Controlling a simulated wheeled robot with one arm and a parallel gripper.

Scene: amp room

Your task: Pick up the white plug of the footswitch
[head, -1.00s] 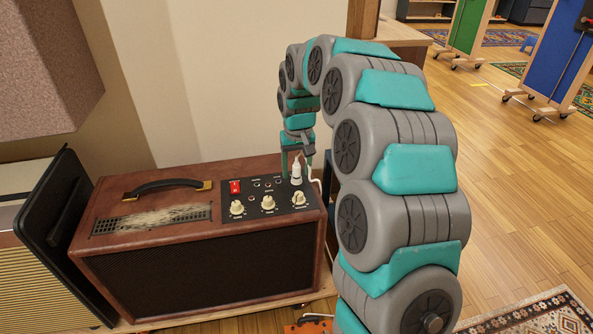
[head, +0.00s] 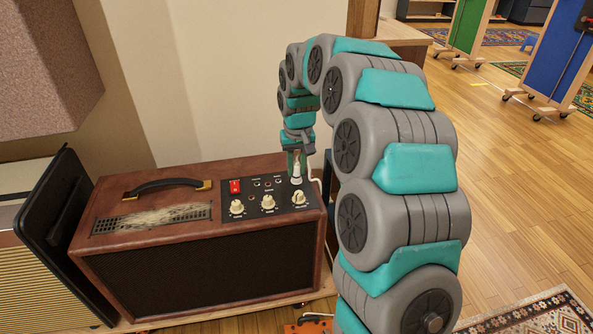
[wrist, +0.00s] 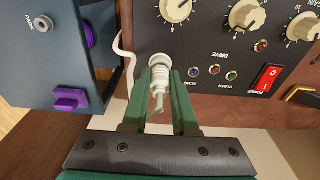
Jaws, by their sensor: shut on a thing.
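The white plug (head: 296,171) stands upright in the right part of the black control panel on top of the brown amp (head: 200,258). In the wrist view the white plug (wrist: 158,85) sits between the two green fingers of my gripper (wrist: 160,94). The fingers are shut on it. In the head view my gripper (head: 297,160) comes down over the plug from above. A white cable (wrist: 124,55) runs off beside the plug. The orange footswitch (head: 308,326) shows only partly at the bottom edge of the head view.
Cream knobs (head: 268,202) and a red power switch (head: 235,187) are on the panel near the plug. A blue-grey box with purple parts (wrist: 70,99) stands beside the amp in the wrist view.

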